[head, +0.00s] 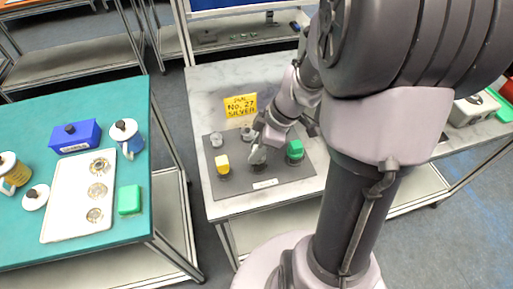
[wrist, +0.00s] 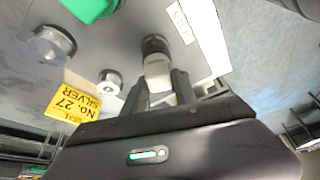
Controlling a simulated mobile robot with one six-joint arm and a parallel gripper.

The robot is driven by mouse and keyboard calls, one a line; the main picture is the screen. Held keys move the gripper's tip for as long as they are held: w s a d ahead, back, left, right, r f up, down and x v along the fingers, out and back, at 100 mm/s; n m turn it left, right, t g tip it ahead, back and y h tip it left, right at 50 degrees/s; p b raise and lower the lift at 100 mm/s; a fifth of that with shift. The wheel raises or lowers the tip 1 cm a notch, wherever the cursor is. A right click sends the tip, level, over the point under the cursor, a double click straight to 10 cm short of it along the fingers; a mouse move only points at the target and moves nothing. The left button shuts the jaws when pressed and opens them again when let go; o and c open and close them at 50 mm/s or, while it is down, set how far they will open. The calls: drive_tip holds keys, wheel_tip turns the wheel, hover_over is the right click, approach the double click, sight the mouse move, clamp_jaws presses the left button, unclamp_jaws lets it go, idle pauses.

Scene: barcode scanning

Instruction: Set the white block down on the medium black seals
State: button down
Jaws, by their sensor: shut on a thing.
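My gripper (wrist: 160,88) is shut on the white block (wrist: 157,70), which sits between its two fingers in the wrist view. The medium black seals (wrist: 155,45) show as a dark round stack straight beyond the block's end, in line with it. I cannot tell whether block and seals touch. In the head view my gripper (head: 258,152) points down over the front middle of the dark grey mat (head: 232,195), and the seals are mostly hidden under it there.
On the mat, a yellow block (head: 222,163) stands to the left and a green block (head: 295,150) to the right of my gripper. Grey round pieces (head: 216,140) stand behind. A yellow sign (head: 241,105) reads "No. 27 silver". A teal table (head: 110,235) stands apart at left.

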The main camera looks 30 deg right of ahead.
drive_tip(key=shift+f+b, duration=0.75)
drive_tip(key=shift+b, duration=0.35)
drive_tip(key=c, duration=0.9)
unclamp_jaws()
drive_tip(key=shift+o, duration=0.4)
drive_tip(key=shift+o, duration=1.1)
drive_tip(key=shift+r, duration=0.1)
wheel_tip(320, 180, up, 8)
drive_tip(key=p, duration=0.5)
drive_tip(key=shift+f, duration=0.25)
